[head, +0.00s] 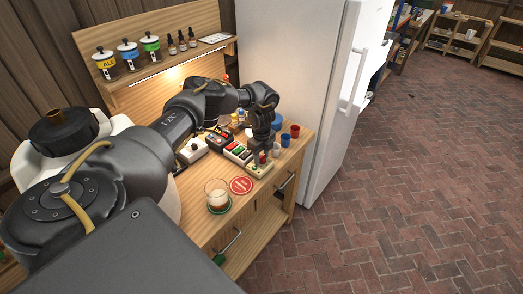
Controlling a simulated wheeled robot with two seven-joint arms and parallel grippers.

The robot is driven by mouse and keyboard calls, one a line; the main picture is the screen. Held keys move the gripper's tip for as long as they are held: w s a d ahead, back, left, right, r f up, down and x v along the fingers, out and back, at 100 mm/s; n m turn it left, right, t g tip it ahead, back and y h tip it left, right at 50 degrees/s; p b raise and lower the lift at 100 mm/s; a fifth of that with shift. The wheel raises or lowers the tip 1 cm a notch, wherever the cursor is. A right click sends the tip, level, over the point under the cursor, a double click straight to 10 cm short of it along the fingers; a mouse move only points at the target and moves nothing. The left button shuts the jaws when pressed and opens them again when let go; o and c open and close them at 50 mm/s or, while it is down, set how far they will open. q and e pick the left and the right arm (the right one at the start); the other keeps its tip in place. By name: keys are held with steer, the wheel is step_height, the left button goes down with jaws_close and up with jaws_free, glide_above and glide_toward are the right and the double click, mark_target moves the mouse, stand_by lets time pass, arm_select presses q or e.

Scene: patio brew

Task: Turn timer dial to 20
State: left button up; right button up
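My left arm reaches over the wooden bench, and my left gripper (262,150) points down above its right part. The gripper is above or just beside a cream panel (259,170) that carries small coloured parts, one of them red. Whether the fingers touch it, and whether they are open, is too small to tell. A white box (192,152) with a dark round knob stands to the left. Which device is the timer, and any dial number, cannot be read. My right gripper is not in view.
A dark box with coloured buttons (238,152) sits beside the cream panel. A glass (217,196) stands on a green coaster near a red round mat (241,185). Red (295,131) and blue (285,140) cups stand at right. A white fridge (290,80) borders the bench. The brick floor is clear.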

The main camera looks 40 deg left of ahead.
arm_select(q)
steer(key=shift+w+d, duration=0.1)
steer(key=shift+c, duration=1.1)
steer(key=c, duration=0.5)
steer(key=shift+o, duration=0.2)
